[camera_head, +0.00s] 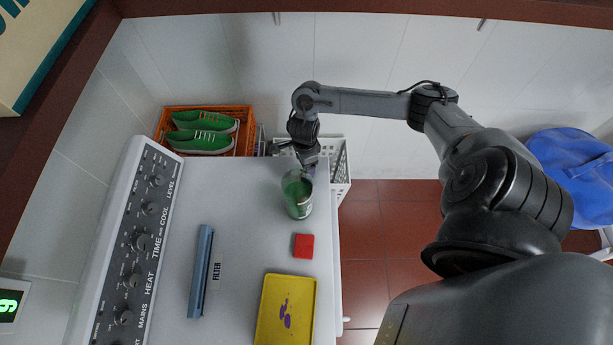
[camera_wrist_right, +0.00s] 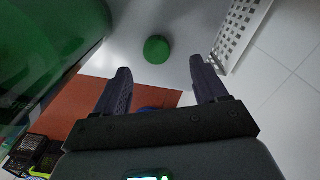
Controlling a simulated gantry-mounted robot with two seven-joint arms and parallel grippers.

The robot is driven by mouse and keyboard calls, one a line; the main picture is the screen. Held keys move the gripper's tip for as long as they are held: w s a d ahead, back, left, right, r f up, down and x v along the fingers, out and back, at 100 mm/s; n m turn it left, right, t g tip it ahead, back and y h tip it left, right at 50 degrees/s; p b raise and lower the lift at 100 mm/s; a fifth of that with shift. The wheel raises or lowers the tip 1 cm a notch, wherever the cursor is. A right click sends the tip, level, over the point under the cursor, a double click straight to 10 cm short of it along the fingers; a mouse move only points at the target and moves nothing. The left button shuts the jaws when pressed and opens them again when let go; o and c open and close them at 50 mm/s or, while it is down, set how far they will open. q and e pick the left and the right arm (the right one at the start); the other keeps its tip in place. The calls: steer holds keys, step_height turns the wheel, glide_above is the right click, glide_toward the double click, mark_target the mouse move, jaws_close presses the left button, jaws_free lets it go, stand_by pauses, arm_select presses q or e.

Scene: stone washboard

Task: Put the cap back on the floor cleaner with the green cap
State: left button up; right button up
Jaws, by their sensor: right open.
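The floor cleaner bottle (camera_head: 298,196), translucent with green showing, stands on the white top near its right edge; its large green side (camera_wrist_right: 40,45) fills the upper left of the right wrist view. The round green cap (camera_wrist_right: 157,49) lies on the white surface beyond my right fingertips, roughly between them and apart from them. I cannot make out the cap in the head view. My right gripper (camera_head: 303,154) is just behind the bottle at the far edge of the top. In the wrist view its two fingers (camera_wrist_right: 160,70) are spread with nothing between them. My left gripper is not visible.
A white perforated basket (camera_head: 340,170) is close beside my right gripper. An orange crate (camera_head: 244,130) with green shoes stands at the back left. A red block (camera_head: 303,246), yellow tray (camera_head: 265,325) and blue filter bar (camera_head: 203,270) lie on the top. Its middle is mostly clear.

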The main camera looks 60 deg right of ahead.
steer(key=shift+f, duration=0.9)
steer(key=shift+f, duration=0.1)
steer(key=shift+s+f+p, duration=0.1)
steer(key=shift+f+p, duration=0.1)
steer(key=shift+p, duration=0.1)
steer(key=f, duration=0.2)
steer(key=f+p, duration=0.1)
steer(key=shift+s+a+f, duration=0.2)
steer(key=shift+s, duration=0.05)
steer(key=shift+d+f, duration=0.1)
steer(key=shift+f, duration=0.55)
steer(key=c, duration=1.1)
